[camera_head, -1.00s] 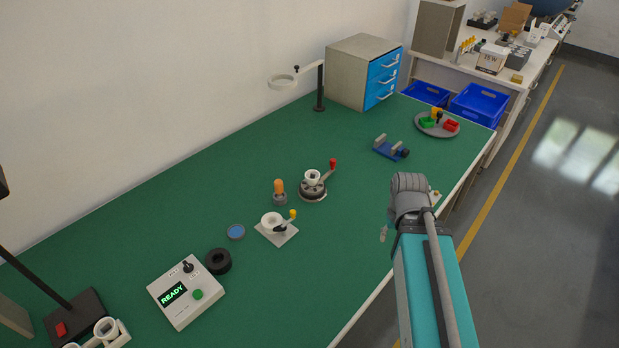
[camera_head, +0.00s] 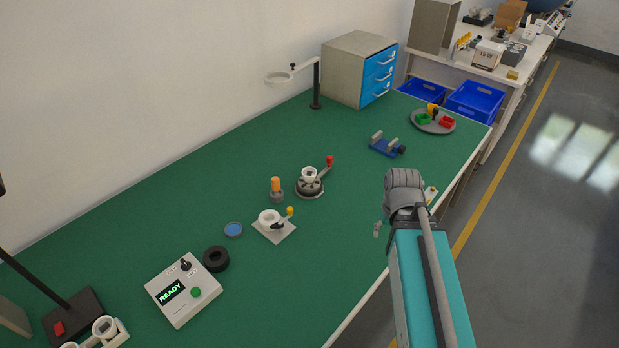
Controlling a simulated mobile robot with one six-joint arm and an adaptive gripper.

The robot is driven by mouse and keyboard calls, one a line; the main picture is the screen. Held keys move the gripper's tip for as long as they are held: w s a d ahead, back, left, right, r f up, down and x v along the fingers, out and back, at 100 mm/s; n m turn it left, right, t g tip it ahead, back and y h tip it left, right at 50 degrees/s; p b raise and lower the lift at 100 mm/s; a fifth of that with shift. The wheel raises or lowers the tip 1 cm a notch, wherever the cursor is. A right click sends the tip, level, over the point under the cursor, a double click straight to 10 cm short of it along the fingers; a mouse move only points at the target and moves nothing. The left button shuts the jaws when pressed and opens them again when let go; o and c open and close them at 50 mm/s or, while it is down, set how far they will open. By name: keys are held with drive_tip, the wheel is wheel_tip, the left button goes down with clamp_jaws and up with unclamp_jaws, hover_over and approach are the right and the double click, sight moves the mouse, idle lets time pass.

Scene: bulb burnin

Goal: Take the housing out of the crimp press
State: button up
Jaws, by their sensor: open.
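A round dark press (camera_head: 309,191) with a red-knobbed lever stands mid-table and looks like the crimp press. A white cup-shaped housing (camera_head: 309,174) sits upright in its top. The lever points up and to the right. A second fixture (camera_head: 274,229), a pale square plate with a yellow-knobbed lever, stands nearer and holds a white ring-like part (camera_head: 268,217). My gripper (camera_head: 378,229) shows only as a small grey tip beside my wrist, right of both fixtures and apart from them. My arm hides most of it.
An orange-topped peg (camera_head: 276,188) stands close left of the press. A blue disc (camera_head: 233,230), black ring (camera_head: 216,259) and control box (camera_head: 184,290) reading READY lie nearer left. A blue clamp (camera_head: 386,147) lies beyond. Green table (camera_head: 330,235) between press and arm is clear.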

drive_tip(key=shift+o, duration=1.1)
drive_tip(key=shift+w+a+r, duration=0.15)
drive_tip(key=shift+w+a, duration=0.05)
drive_tip(key=shift+w, duration=0.2)
drive_tip(key=w+a+r+n+p, duration=0.1)
drive_tip(key=w+a+n, duration=0.1)
drive_tip(key=w+a, duration=0.1)
drive_tip(key=w+a+r+n+p, duration=0.2)
drive_tip(key=w+a+n, duration=0.1)
drive_tip(key=w, duration=0.3)
drive_tip(key=w+a+r+n+p, duration=0.1)
drive_tip(key=w+a+n+p, duration=0.1)
drive_tip(key=w+a, duration=0.2)
drive_tip(key=shift+w+r+n, duration=0.3)
drive_tip(key=shift+w, duration=0.45)
drive_tip(key=n+p, duration=0.3)
drive_tip(key=n, duration=0.5)
approach(309, 179)
drive_tip(key=w+r, duration=0.1)
drive_tip(key=w+a+r, duration=0.1)
drive_tip(key=shift+w+r, duration=0.15)
drive_tip(key=shift+w, duration=0.25)
wheel_tip(309, 179, down, 9)
drive_tip(key=b, duration=0.8)
drive_tip(key=shift+r, duration=0.2)
drive_tip(key=shift+d, duration=0.1)
